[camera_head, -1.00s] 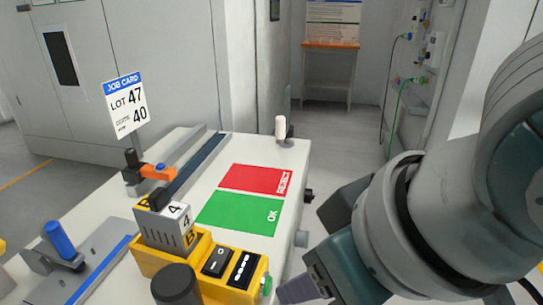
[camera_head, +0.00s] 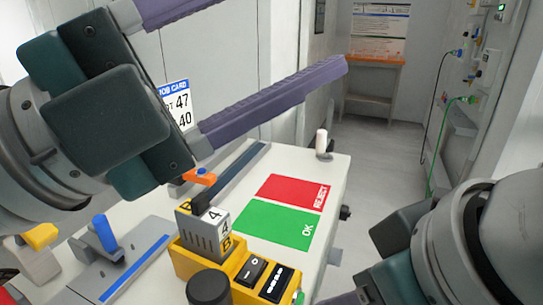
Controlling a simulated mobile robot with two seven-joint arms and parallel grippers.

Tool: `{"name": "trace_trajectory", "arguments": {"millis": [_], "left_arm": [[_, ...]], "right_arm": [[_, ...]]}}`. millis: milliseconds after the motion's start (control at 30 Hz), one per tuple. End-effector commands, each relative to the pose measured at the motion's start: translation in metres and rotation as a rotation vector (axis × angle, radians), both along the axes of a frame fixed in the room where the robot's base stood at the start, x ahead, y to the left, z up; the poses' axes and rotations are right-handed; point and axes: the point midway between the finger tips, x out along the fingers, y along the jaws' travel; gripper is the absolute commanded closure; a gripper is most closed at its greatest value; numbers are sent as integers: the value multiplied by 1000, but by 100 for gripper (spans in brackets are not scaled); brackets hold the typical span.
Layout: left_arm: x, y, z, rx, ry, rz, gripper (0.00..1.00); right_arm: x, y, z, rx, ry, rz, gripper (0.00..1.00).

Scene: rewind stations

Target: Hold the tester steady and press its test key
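The yellow tester (camera_head: 205,262) stands at the front of the white table. It has a black knob (camera_head: 209,288), a black key marked with a dash and circle (camera_head: 250,271), a small display (camera_head: 276,284) and a green button (camera_head: 299,298) at its right end. A grey block marked 4 (camera_head: 203,232) sits at its back. My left gripper (camera_head: 285,45) is open and empty, its purple fingers wide apart, raised above the table. My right gripper (camera_head: 345,298) is low at the right of the tester; only part of a finger shows, the rest is cut off by the frame.
Green OK (camera_head: 272,226) and red REJECT (camera_head: 290,190) fields lie on the table (camera_head: 337,172). A job card (camera_head: 180,105) is partly hidden behind my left gripper. A blue-handled fixture (camera_head: 104,234) is at left, a white peg (camera_head: 321,142) at the far right corner.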

Motion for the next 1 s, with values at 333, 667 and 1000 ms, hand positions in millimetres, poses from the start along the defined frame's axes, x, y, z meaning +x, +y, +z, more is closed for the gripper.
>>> {"name": "trace_trajectory", "arguments": {"millis": [333,667,1000], "left_arm": [[-123,-32,-86,554,-504,-844,34],[-56,31,-186,1537,-776,-1193,34],[5,74,-184,1962,-801,-1165,34]], "right_arm": [[0,0,0,0,0,0,50],[0,0,0,0,0,0,50],[0,0,0,0,0,0,50]]}}
